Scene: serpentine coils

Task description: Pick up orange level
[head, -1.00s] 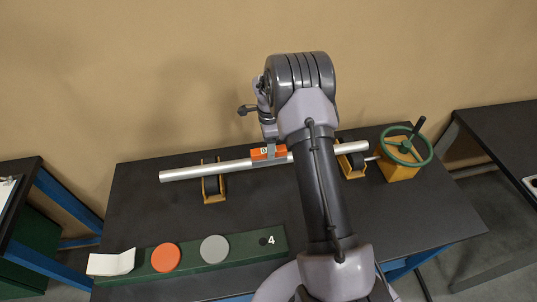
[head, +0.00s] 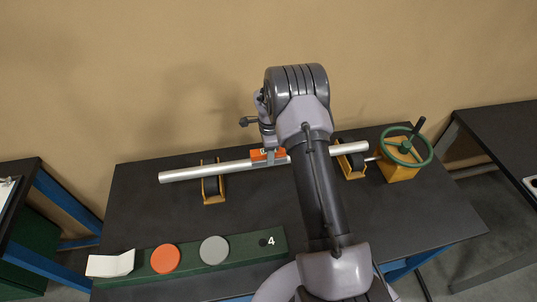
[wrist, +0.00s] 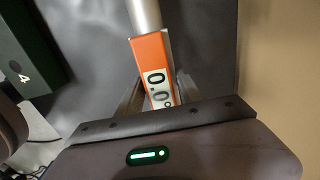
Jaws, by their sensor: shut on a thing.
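The orange level (head: 258,155) sits at the metal tube (head: 205,172), about midway along it. In the wrist view the orange level (wrist: 153,68) shows a white display reading about 0.0, with the tube (wrist: 145,15) running on beyond it. My gripper (head: 270,158) is at the level from above. In the wrist view its two fingers (wrist: 155,95) stand on either side of the level, shut on it. Whether the level still touches the tube is not clear. The fingertips are partly hidden by the level.
The tube lies across two yellow roller stands, the left one (head: 213,189) and the right one (head: 351,164). A green handwheel (head: 407,146) on a yellow block is at the right. A green strip (head: 240,247) with orange and grey discs lies in front.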

